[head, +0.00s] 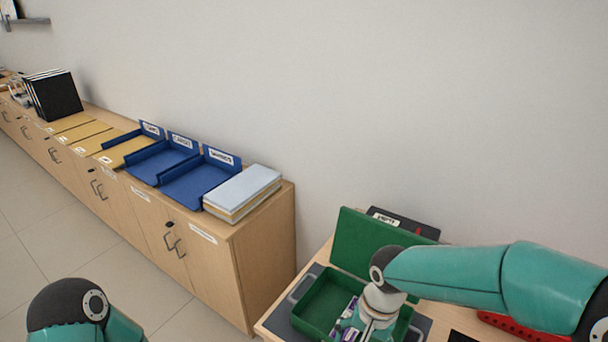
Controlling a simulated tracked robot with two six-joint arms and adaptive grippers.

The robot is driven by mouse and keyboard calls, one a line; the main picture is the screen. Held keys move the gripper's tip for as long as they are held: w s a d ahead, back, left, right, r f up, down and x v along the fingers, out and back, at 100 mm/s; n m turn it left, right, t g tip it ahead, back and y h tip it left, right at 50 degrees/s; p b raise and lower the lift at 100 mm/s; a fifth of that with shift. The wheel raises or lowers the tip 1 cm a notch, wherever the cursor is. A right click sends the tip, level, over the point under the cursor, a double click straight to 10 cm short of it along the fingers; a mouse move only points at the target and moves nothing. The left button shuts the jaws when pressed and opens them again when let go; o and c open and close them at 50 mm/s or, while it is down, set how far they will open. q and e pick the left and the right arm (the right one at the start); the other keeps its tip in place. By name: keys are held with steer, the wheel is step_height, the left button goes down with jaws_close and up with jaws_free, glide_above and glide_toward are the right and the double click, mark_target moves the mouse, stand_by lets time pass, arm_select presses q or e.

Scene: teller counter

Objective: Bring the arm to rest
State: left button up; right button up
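My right arm (480,272) comes in from the right, and its wrist (380,302) bends down over an open green box (320,300). Its gripper is hidden at the bottom edge, so I cannot see its fingers. The box has a raised green lid (362,242) behind it, and some purple and white items (346,308) show inside. Part of my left arm (78,312) shows at the bottom left, above the floor. Its gripper is out of the picture.
A wooden cabinet row (262,240) runs along the wall, bearing blue trays (195,185), yellow folders (80,130), black binders (55,95) and a stack of paper (242,190). The box stands on a dark mat (282,318) on a wooden counter (272,318). A red object (515,327) lies at the right.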

steer(key=s+f+n+y+b, duration=0.1)
steer(key=s+f, duration=0.3)
steer(key=f, duration=0.5)
steer(key=s+f+n+y+b, duration=0.1)
steer(key=s+f+b, duration=0.2)
steer(key=f, duration=0.7)
steer(key=s+f+n+t+b, duration=0.1)
steer(key=s+f+b, duration=0.1)
steer(key=s+f, duration=0.4)
step_height(320, 180, down, 4)
steer(key=shift+s+d+f+y, duration=0.1)
steer(key=shift+s+d+y, duration=0.25)
steer(key=shift+d+y, duration=0.1)
steer(key=shift+c, duration=0.3)
